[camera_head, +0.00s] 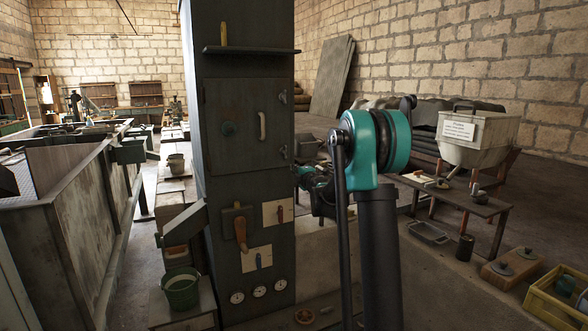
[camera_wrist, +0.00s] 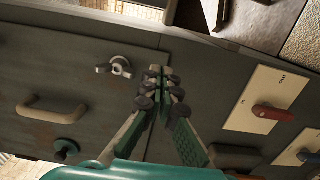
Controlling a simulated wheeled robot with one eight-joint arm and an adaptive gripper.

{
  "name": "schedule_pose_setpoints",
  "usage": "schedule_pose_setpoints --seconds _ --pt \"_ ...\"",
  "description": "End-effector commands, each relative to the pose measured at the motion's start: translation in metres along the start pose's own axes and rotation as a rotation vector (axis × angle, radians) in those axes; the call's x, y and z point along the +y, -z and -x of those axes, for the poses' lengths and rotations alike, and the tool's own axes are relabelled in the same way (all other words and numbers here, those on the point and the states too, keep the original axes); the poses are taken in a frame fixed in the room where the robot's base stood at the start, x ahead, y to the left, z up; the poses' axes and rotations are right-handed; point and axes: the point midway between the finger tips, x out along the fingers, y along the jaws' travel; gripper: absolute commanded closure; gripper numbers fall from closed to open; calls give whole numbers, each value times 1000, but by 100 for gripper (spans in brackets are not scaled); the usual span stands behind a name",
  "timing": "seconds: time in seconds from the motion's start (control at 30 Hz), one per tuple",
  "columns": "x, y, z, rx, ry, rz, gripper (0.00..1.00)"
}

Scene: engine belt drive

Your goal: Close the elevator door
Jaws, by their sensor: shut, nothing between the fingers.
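The elevator is a tall dark grey cabinet (camera_head: 243,190) in the middle of the head view. Its square door (camera_head: 240,103) has a pale handle (camera_head: 262,126), a round knob (camera_head: 228,128) and a latch (camera_head: 284,152) at its right edge. The door looks about flush with the front; I cannot tell whether a small gap remains. The wrist view shows the handle (camera_wrist: 42,106), the knob (camera_wrist: 66,149) and a metal latch (camera_wrist: 119,67). My gripper (camera_wrist: 160,82) is shut and empty, in front of the cabinet between the latch and the switch plates. Contact is unclear.
A white plate with a red lever (camera_wrist: 271,111) is right of my gripper. Below the door are a wooden-handled lever (camera_head: 240,230) and several gauges (camera_head: 260,291). A green bucket (camera_head: 181,289) stands left. A bench (camera_head: 470,203) and yellow crate (camera_head: 556,303) are right.

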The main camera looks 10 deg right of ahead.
Motion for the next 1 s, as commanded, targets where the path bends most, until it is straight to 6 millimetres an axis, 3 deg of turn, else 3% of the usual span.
schedule_pose_setpoints --seconds 0.3,0.6,0.73,0.87,1.0 --pt "0 -4 58 0 0 1 100" --pt "1 -7 88 -9 -3 -11 100" --pt "10 -20 111 -101 -28 -105 100" --pt "11 -49 163 -296 -49 -322 100" --pt "-24 -73 240 -538 -7 -608 100"
